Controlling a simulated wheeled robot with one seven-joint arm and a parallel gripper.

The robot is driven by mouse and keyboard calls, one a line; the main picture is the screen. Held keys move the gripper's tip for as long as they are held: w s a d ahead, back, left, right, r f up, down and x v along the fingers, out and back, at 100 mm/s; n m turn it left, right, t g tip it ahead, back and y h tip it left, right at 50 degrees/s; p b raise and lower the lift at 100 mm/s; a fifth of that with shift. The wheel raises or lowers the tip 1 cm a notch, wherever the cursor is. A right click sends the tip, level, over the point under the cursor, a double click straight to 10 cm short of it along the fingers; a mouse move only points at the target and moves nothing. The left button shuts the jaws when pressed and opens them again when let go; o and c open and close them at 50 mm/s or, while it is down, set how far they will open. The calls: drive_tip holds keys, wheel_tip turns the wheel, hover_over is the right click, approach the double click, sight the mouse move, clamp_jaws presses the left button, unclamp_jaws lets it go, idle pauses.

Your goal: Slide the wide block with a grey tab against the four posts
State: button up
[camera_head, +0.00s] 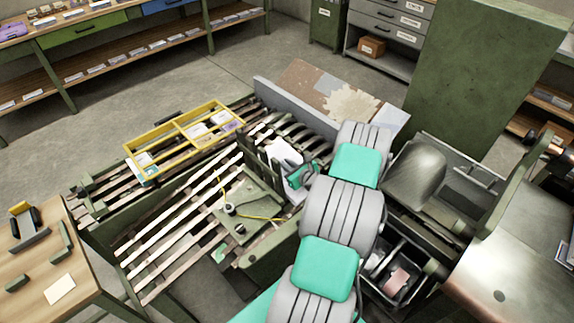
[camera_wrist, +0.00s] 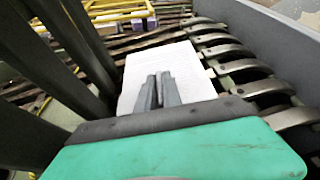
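The wide block (camera_wrist: 195,80) shows as a white slab in the wrist view, with slats around it. In the head view the white block (camera_head: 284,152) is partly hidden by my arm. My gripper (camera_wrist: 160,76) points at the block, its two grey fingers close together over its near part. I cannot make out the grey tab or tell whether it is between the fingers. In the head view my gripper (camera_head: 300,178) is beside the block. Dark upright posts (camera_head: 258,160) stand just left of the block, and large dark posts (camera_wrist: 75,45) fill the left of the wrist view.
A yellow divided tray (camera_head: 183,140) lies on the slats behind left. A green box with a yellow cable (camera_head: 243,212) is in front of the posts. Curved grey slats (camera_wrist: 245,65) and a grey side wall (camera_wrist: 285,35) lie right of the block in the wrist view.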

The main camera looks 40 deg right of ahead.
clamp_jaws()
idle(0.8)
drive_tip(key=o, duration=0.6)
unclamp_jaws()
drive_tip(key=shift+c, duration=0.2)
drive_tip(key=b+v, duration=0.1)
drive_tip(key=v, duration=0.6)
drive_tip(key=shift+s+r, duration=0.1)
drive_tip(key=shift+s, duration=0.25)
